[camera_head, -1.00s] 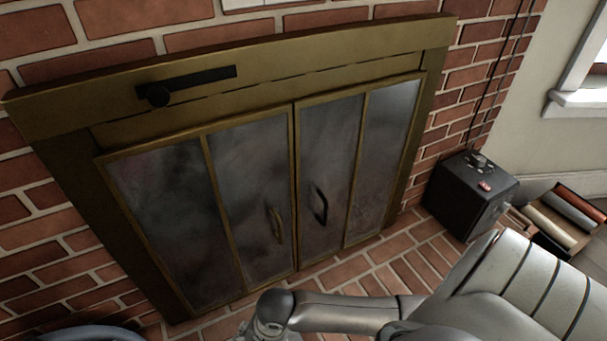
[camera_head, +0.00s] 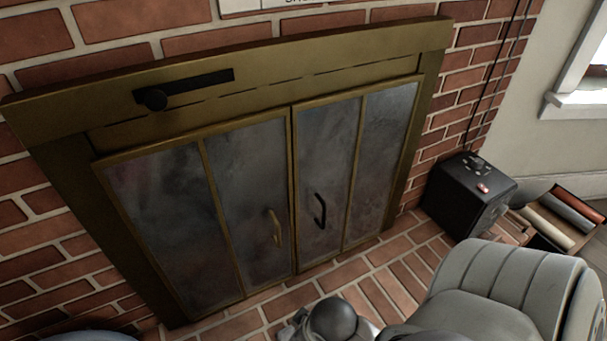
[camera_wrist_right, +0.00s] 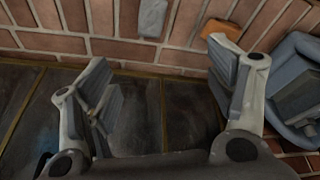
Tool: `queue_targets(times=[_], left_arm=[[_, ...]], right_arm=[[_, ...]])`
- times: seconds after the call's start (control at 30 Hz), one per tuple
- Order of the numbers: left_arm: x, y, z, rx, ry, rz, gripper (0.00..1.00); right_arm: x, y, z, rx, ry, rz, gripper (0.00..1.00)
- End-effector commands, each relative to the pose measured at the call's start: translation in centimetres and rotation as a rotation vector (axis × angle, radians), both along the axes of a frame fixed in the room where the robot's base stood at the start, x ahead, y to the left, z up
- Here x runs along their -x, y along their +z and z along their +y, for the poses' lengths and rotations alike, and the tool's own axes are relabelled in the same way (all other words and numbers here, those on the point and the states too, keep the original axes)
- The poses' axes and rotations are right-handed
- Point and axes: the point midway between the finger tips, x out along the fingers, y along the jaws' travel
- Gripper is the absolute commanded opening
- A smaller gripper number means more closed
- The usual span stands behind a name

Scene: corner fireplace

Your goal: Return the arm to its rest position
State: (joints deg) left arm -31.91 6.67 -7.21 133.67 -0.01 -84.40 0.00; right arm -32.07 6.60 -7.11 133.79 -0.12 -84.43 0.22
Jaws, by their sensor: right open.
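My right arm (camera_head: 500,290) shows at the lower right of the head view, with a rounded dark joint (camera_head: 333,318) at the bottom edge. Its gripper is out of the head view. In the right wrist view my right gripper (camera_wrist_right: 165,85) is open, its two pads wide apart with nothing between them. Behind the fingers are dark glass panels (camera_wrist_right: 140,120) and brickwork (camera_wrist_right: 120,48). My left gripper shows in neither view.
The brass-framed fireplace (camera_head: 300,80) has its glass doors (camera_head: 240,180) closed. A black box (camera_head: 465,195) stands right of it, beside a crate of coloured rolls (camera_head: 560,222). Brick hearth lies open in front. A grey block (camera_wrist_right: 152,17) and orange-brown block (camera_wrist_right: 222,30) show on the brick.

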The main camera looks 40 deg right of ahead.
Motion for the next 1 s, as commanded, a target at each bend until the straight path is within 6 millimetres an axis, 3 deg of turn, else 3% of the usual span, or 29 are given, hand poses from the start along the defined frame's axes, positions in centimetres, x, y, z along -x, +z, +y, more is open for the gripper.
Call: queue_targets(times=[0.53, 0.77, 1.0], left_arm=[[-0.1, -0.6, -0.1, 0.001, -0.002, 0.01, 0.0], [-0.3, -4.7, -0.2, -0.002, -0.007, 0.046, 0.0], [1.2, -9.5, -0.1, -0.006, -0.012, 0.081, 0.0]], right_arm=[[-0.3, -0.7, 0.1, 0.001, 0.007, 0.01, 0.77], [-0.4, -4.7, 0.3, 0.002, 0.013, 0.046, 0.77], [1.0, -9.5, 0.2, 0.005, 0.019, 0.079, 0.77]])
